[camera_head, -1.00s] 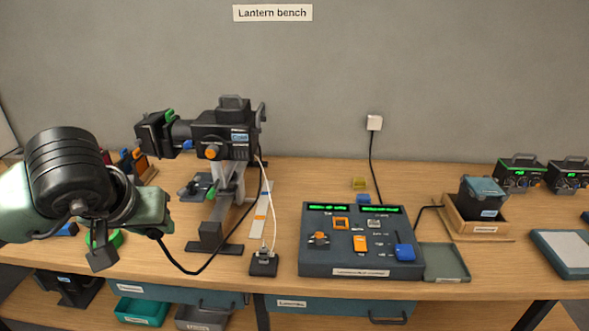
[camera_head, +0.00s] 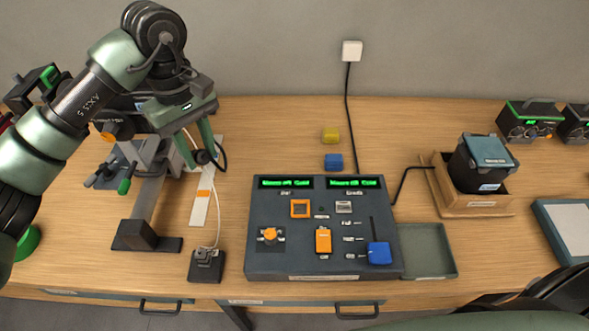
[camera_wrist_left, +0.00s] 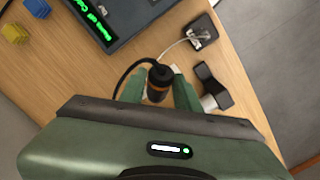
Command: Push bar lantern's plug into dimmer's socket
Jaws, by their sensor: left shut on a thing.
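My left gripper (camera_head: 200,154) is shut on a black plug (camera_wrist_left: 158,76) with an orange band and a dark cable. It holds the plug above the bench beside the bar lantern (camera_head: 112,126), which my arm partly hides. The plug also shows between the fingers in the head view (camera_head: 203,157). A dark console (camera_head: 270,195) with two green displays, an orange square and a grey square stands right of the gripper. A small black box (camera_head: 206,267) with a white cord stands nearer the front. I cannot tell which of these carries the dimmer's socket. My right gripper is out of view.
Yellow (camera_head: 330,134) and blue (camera_head: 334,161) blocks lie behind the console. A shallow tray (camera_head: 428,270) touches its right side. A black box (camera_head: 483,165) stands in a wooden holder. The lantern's stand (camera_head: 147,236) is left of the small black box.

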